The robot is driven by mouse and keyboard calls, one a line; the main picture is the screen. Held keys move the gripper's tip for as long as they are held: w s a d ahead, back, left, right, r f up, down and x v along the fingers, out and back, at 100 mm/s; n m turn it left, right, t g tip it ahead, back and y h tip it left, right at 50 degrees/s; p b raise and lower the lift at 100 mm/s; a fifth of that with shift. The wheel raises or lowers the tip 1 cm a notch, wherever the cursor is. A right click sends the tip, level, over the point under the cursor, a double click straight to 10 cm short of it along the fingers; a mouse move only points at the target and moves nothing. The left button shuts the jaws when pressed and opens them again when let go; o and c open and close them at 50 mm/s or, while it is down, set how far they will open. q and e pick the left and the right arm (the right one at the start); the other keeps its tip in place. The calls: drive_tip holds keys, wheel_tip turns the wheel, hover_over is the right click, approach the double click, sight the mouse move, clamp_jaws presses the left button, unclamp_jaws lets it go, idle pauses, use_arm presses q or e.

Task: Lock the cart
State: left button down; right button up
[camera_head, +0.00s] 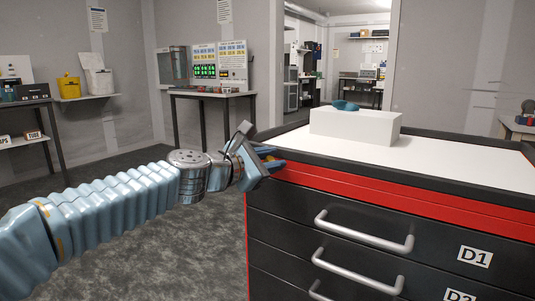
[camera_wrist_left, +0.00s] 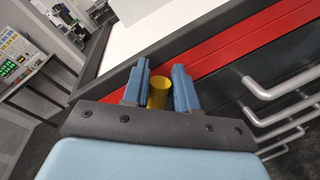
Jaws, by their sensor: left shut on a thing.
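The cart (camera_head: 395,194) is black with red trim, a white top and several drawers with silver bar handles; the top one is labelled D1. My left gripper (camera_head: 268,160) is at the cart's near left top corner, beside the red band. In the left wrist view, its two blue fingers (camera_wrist_left: 158,88) are on either side of a short yellow cylinder (camera_wrist_left: 158,93) at the cart's corner and are shut on it. In the head view the cylinder is mostly hidden by the gripper. Whether the cart is locked cannot be told. My right gripper is not in view.
A white box (camera_head: 352,126) with a blue ring-like object (camera_head: 344,105) on it stands on the cart top. Drawer handles (camera_head: 362,232) stick out from the front. A side table (camera_head: 213,94) stands behind; the floor left of the cart is clear.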

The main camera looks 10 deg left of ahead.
use_arm(q)
drive_tip(key=m+p, duration=0.1)
drive_tip(key=m, duration=0.1)
drive_tip(key=d+f+m+y+p, duration=0.1)
drive_tip(key=m, duration=0.2)
drive_tip(key=f+m+y, duration=0.1)
drive_tip(key=m, duration=0.1)
drive_tip(key=shift+s+d+f+p, duration=0.15)
drive_tip(key=shift+s+d+p, duration=0.1)
drive_tip(key=shift+p, duration=0.15)
drive_tip(key=shift+f+m+y+p, duration=0.3)
drive_tip(key=shift+f+m, duration=0.05)
drive_tip(key=shift+m, duration=0.45)
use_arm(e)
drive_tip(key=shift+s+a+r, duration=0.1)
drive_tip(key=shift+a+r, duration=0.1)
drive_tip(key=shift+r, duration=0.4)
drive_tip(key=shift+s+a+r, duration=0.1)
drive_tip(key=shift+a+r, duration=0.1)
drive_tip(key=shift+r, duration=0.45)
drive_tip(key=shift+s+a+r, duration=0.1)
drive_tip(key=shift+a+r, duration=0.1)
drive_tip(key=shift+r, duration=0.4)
use_arm(q)
drive_tip(key=shift+f, duration=0.1)
drive_tip(key=c, duration=1)
unclamp_jaws()
drive_tip(key=shift+a, duration=0.1)
